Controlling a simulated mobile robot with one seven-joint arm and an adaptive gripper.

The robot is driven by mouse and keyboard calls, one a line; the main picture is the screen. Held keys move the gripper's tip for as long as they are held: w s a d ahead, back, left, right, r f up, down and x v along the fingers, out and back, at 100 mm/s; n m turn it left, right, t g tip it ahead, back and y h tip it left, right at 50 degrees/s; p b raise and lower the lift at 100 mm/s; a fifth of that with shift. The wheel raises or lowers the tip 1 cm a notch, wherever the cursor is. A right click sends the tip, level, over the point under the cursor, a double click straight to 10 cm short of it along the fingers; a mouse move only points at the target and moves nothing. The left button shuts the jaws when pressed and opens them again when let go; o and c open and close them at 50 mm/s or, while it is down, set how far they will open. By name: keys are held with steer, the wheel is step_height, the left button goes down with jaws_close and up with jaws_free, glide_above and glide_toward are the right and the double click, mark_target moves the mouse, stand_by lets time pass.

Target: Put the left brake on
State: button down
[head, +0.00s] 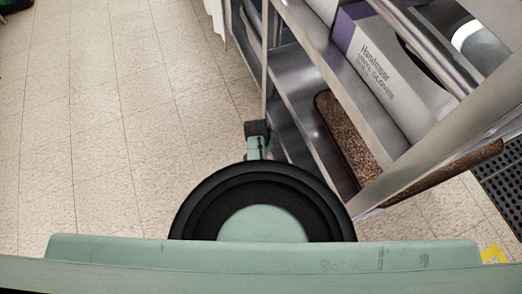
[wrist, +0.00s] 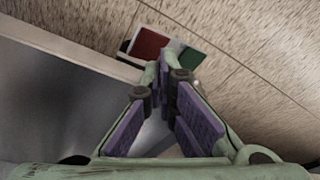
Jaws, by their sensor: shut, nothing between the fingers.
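A small pedal plate with a red half (wrist: 151,44) and a green half (wrist: 192,59) shows ahead of my gripper (wrist: 166,74) in the wrist view. It lies just beyond the fingertips, over the tiled floor, beside the edge of a grey metal surface (wrist: 45,95). My gripper is shut and empty, its purple-padded fingers meeting at the tips. I cannot tell whether the tips touch the pedal. In the head view the steel cart (head: 300,90) stands at the right. A dark fitting (head: 257,129) shows near its corner post; the coloured plate cannot be made out there.
The cart shelves hold a white and purple vinyl glove box (head: 385,75) and a brown speckled slab (head: 340,130). A black perforated mat (head: 500,185) lies at the far right. The tiled floor (head: 100,120) at the left is clear.

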steer(key=shift+s+a+f, duration=0.1)
steer(key=shift+s+f, duration=0.15)
steer(key=shift+f, duration=0.45)
steer(key=shift+s+d+f, duration=0.1)
steer(key=shift+s+f, duration=0.2)
steer(key=shift+f, duration=0.4)
steer(key=shift+s+a+f, duration=0.1)
steer(key=shift+s+f, duration=0.15)
steer(key=shift+f, duration=0.45)
steer(key=shift+r+g, duration=0.1)
steer(key=shift+g, duration=0.2)
step_height(320, 180, up, 2)
steer(key=p, duration=0.4)
steer(key=shift+s+r, duration=0.15)
steer(key=r+p, duration=0.3)
steer(key=r, duration=0.1)
steer(key=shift+w, duration=0.25)
